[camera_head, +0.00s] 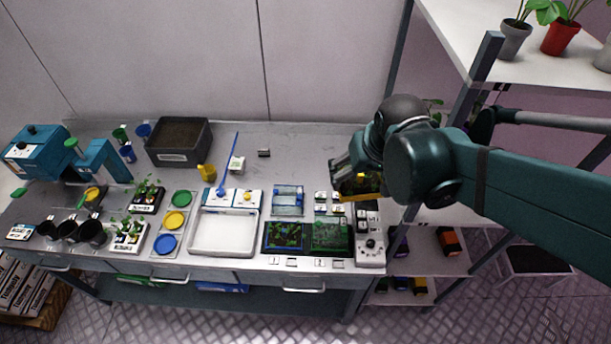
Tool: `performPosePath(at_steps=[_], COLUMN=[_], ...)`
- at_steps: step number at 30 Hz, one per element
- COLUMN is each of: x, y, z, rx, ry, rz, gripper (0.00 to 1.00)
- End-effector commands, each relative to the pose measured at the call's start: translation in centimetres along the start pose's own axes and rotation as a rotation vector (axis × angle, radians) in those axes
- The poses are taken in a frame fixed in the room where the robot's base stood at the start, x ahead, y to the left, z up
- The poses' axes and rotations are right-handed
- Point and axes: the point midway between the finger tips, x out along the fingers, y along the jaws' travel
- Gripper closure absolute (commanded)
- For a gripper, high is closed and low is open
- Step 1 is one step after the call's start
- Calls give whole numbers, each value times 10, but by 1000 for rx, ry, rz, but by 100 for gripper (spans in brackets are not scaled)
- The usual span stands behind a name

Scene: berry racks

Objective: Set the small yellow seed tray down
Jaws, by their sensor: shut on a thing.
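The small yellow seed tray (362,196) is held by my gripper (352,180) above the right end of the grey workbench (300,150). It looks yellow at its rim, with dark fill and some green inside. My gripper is shut on it, and the fingers and wrist hide part of it. The tray hangs above the area near a white control box with a dial (370,246). I cannot tell how high it is above the bench.
Two dark trays with green plants (308,251) sit at the bench's front edge. A white tray (222,235) is left of them. A brown-filled box (180,155) stands at the back. A shelf rack (489,60) with pots is right. The back middle of the bench is mostly clear.

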Motion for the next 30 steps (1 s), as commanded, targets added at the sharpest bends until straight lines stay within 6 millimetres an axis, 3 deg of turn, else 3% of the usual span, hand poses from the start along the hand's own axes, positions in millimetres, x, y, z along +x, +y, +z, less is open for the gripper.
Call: performPosePath(at_steps=[15,30], x=[8,5], y=[-120,-263], z=[-99,-162], rx=[-177,-345], ry=[0,0], rz=[-73,-143], gripper=[42,42])
